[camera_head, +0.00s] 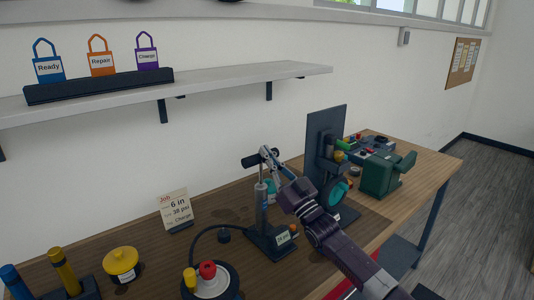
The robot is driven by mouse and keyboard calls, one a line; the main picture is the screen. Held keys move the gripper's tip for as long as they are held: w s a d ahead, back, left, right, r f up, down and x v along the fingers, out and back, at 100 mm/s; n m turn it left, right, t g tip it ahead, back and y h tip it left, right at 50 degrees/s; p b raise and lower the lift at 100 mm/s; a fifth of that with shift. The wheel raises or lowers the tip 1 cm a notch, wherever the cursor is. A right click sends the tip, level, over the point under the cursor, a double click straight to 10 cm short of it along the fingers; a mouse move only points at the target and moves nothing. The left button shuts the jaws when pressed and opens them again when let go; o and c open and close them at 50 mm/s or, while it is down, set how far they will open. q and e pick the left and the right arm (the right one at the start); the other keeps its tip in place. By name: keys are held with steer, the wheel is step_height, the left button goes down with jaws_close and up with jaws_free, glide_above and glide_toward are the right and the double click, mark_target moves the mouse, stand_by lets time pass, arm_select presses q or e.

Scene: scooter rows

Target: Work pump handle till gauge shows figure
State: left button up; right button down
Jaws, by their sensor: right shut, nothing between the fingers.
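The floor pump stands on a dark base (268,243) on the wooden bench, with an upright grey cylinder (261,208). Its black crossbar handle (251,161) is at the top. A small pale display (283,238) on the base shows a psi figure too small to read surely. My right gripper (266,154) is shut and empty, its fingertips at the right part of the handle; I cannot tell whether they touch it. The job card (177,209) reads 6 in, 38 psi, Charge. My left gripper is not in view.
A hose runs from the pump to a round wheel piece (212,281) with red and yellow knobs. A yellow round container (121,264) stands left. A dark upright panel (325,145) and green machine (381,174) stand right. A shelf (220,79) with tags hangs above.

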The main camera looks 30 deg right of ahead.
steer(key=shift+f+y, duration=0.2)
steer(key=shift+y, duration=0.1)
step_height(320, 180, down, 8)
steer(key=b, duration=0.6)
steer(key=shift+f, duration=0.25)
steer(key=shift+a, duration=0.1)
